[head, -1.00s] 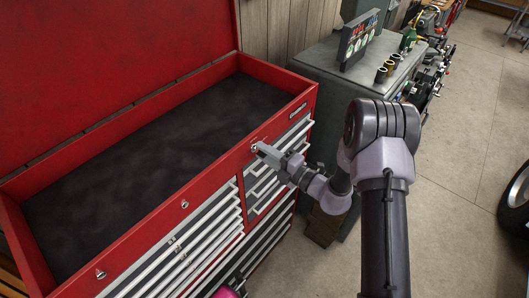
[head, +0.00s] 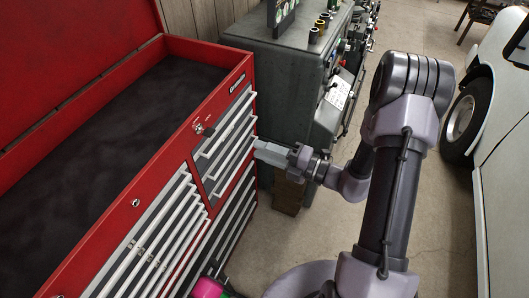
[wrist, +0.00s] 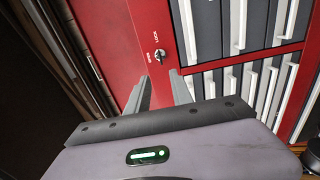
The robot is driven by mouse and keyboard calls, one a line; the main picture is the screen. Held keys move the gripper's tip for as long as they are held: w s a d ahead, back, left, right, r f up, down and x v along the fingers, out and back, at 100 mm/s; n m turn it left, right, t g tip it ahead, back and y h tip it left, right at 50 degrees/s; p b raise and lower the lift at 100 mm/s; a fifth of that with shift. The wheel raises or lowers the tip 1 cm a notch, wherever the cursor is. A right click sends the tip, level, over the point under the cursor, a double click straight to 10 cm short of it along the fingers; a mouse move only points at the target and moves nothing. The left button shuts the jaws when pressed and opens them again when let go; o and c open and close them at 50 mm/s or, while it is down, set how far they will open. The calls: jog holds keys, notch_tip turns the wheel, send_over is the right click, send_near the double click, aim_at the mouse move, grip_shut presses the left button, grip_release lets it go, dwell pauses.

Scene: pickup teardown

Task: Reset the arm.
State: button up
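My gripper (head: 258,150) is at the end of my bent arm, in front of the right-hand drawers of the red tool chest (head: 150,190). In the wrist view its two grey fingers (wrist: 163,85) are apart, with red panel showing between them and nothing held. A small lock (wrist: 159,56) with printed labels is on the red panel just beyond the fingertips in that view. In the head view the lock (head: 199,128) is left of my gripper, with a clear gap between them.
The chest's lid is up and its dark top tray (head: 110,125) looks empty. A grey cabinet (head: 285,75) with small items on top stands behind my gripper. A white vehicle with a black tire (head: 465,118) is at the right. Concrete floor (head: 405,45) is open between them.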

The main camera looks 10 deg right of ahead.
dwell(0.4)
jog(key=s+a+f+n+g+h+b, duration=0.2)
jog(key=s+a+f+n+g+b, duration=0.35)
jog(key=s+n+b, duration=0.4)
jog(key=s+a+f+n+g+h+b, duration=0.2)
jog(key=s+a+f+n+g+b, duration=0.35)
jog(key=n+b, duration=0.75)
jog(key=s+d+f+n+t+h+b, duration=0.2)
jog(key=d+n+t+h+b, duration=0.1)
jog(key=n, duration=0.5)
jog(key=s+d+f+n+t+h+b, duration=0.2)
jog(key=s+d+n+h+b, duration=0.1)
jog(key=d+n+h+b, duration=0.2)
jog(key=d+n+b, duration=0.2)
jog(key=n, duration=0.2)
jog(key=shift+s+f+t, duration=0.3)
jog(key=shift+s+t, duration=0.05)
jog(key=shift+t, duration=0.05)
jog(key=shift+a, duration=0.1)
